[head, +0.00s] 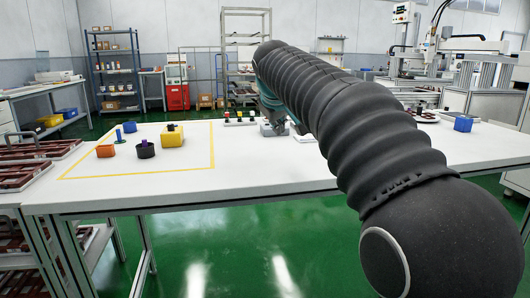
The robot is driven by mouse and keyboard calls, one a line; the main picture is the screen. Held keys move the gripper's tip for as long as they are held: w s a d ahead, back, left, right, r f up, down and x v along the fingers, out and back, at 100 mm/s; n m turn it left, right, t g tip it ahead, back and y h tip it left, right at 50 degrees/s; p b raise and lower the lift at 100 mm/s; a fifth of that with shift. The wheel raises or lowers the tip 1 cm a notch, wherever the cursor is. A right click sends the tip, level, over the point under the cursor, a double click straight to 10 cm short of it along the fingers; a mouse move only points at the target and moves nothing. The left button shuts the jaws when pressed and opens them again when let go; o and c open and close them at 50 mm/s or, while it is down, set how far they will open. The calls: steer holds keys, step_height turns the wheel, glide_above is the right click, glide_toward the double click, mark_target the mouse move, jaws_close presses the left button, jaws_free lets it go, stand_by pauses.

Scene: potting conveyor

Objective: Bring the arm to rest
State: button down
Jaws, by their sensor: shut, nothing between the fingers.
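My arm (355,125) is covered in a black ribbed sleeve and reaches from the lower right over the white table. Its teal wrist (270,98) bends down at the far end. My gripper (279,124) points down over the far middle of the table, shut and empty. It is small and partly hidden by the arm. A grey block (266,131) stands right by the fingertips; I cannot tell whether they touch it.
The white table (240,185) has a yellow-outlined area with an orange cup (105,151), dark round pot (145,151), blue piece (129,127) and yellow box (172,139). A blue box (463,123) stands at right. The table's front middle is clear.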

steer(key=shift+m+g, duration=0.4)
steer(key=shift+m, duration=0.3)
steer(key=s+d, duration=0.1)
steer(key=s, duration=0.1)
steer(key=s+d+f, duration=0.1)
steer(key=s+d, duration=0.1)
steer(key=s, duration=0.1)
steer(key=s+d+f, duration=0.1)
steer(key=s, duration=0.1)
steer(key=shift+s+d+f, duration=0.1)
steer(key=shift+s+d, duration=0.2)
steer(key=shift+s, duration=0.1)
steer(key=s+d+f+m+g, duration=0.1)
steer(key=s+d+f, duration=0.3)
steer(key=s+f, duration=0.7)
steer(key=s+d+f+m+g+y, duration=0.1)
steer(key=s+d+f+m, duration=0.2)
steer(key=s+f, duration=0.8)
steer(key=s+m, duration=0.1)
steer(key=s, duration=0.7)
steer(key=shift+s+d+f+m, duration=0.25)
steer(key=shift+s+d+m, duration=0.05)
steer(key=shift+s+d, duration=0.05)
steer(key=shift+d, duration=0.1)
